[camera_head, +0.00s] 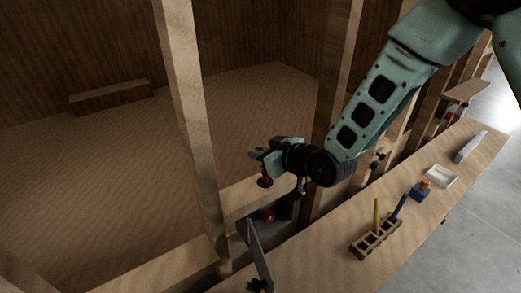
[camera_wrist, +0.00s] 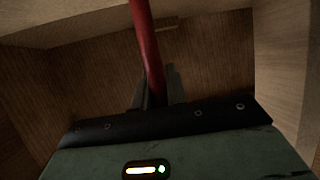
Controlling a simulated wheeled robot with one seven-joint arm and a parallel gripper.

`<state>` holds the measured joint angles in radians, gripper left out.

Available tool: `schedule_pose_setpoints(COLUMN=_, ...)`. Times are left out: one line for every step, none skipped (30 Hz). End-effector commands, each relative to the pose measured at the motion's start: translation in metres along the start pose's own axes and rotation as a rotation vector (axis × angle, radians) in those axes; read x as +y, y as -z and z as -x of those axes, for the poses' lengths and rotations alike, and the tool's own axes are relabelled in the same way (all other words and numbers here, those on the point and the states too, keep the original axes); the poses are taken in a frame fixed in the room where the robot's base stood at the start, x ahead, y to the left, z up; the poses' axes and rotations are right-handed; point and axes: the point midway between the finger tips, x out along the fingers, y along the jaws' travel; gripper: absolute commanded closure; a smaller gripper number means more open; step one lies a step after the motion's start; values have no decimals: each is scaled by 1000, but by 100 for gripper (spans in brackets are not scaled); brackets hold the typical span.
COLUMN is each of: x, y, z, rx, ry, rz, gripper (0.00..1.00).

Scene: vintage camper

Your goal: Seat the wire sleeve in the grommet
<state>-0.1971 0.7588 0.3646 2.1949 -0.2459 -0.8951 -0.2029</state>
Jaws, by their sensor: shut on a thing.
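My gripper (camera_head: 258,160) is shut on a red rod-like wire sleeve. In the wrist view the sleeve (camera_wrist: 147,45) runs from between the dark fingers (camera_wrist: 156,88) up past the top edge, slightly tilted. In the head view a small dark red piece (camera_head: 265,181) shows just below the fingers, above a wooden ledge. Below it, a round red thing (camera_head: 268,216) sits in a grey box between the studs. I cannot tell whether it is the grommet. No grommet is clear in the wrist view.
A wooden stud (camera_head: 190,110) rises just left of my gripper. A grey box (camera_head: 285,212) and a hinged grey flap (camera_head: 259,255) are below. On the bench stand a brown rack (camera_head: 375,241) with tools, a blue-orange item (camera_head: 421,190) and a white tray (camera_head: 441,175).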

Motion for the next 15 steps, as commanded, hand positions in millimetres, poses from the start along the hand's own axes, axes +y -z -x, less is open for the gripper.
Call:
schedule_pose_setpoints(x=0, y=0, z=0, rx=1, ry=0, rz=1, gripper=100)
schedule_pose_setpoints(x=0, y=0, z=0, rx=1, ry=0, rz=1, gripper=100)
schedule_pose_setpoints(x=0, y=0, z=0, rx=1, ry=0, rz=1, gripper=100)
schedule_pose_setpoints(x=0, y=0, z=0, rx=1, ry=0, rz=0, gripper=100)
schedule_pose_setpoints(x=0, y=0, z=0, rx=1, ry=0, rz=0, gripper=100)
schedule_pose_setpoints(x=0, y=0, z=0, rx=1, ry=0, rz=0, gripper=100)
schedule_pose_setpoints(x=0, y=-1, z=-1, rx=1, ry=0, rz=0, gripper=100)
schedule_pose_setpoints(x=0, y=-2, z=-1, rx=1, ry=0, rz=0, gripper=100)
schedule_pose_setpoints(x=0, y=-3, z=-2, rx=1, ry=0, rz=0, gripper=100)
schedule_pose_setpoints(x=0, y=-4, z=-2, rx=1, ry=0, rz=0, gripper=100)
schedule_pose_setpoints(x=0, y=-2, z=-1, rx=1, ry=0, rz=0, gripper=78)
schedule_pose_setpoints(x=0, y=-2, z=-1, rx=1, ry=0, rz=0, gripper=67)
schedule_pose_setpoints(x=0, y=-2, z=-1, rx=1, ry=0, rz=0, gripper=65)
schedule_pose_setpoints(x=0, y=-2, z=-1, rx=1, ry=0, rz=0, gripper=65)
schedule_pose_setpoints(x=0, y=-2, z=-1, rx=1, ry=0, rz=0, gripper=65)
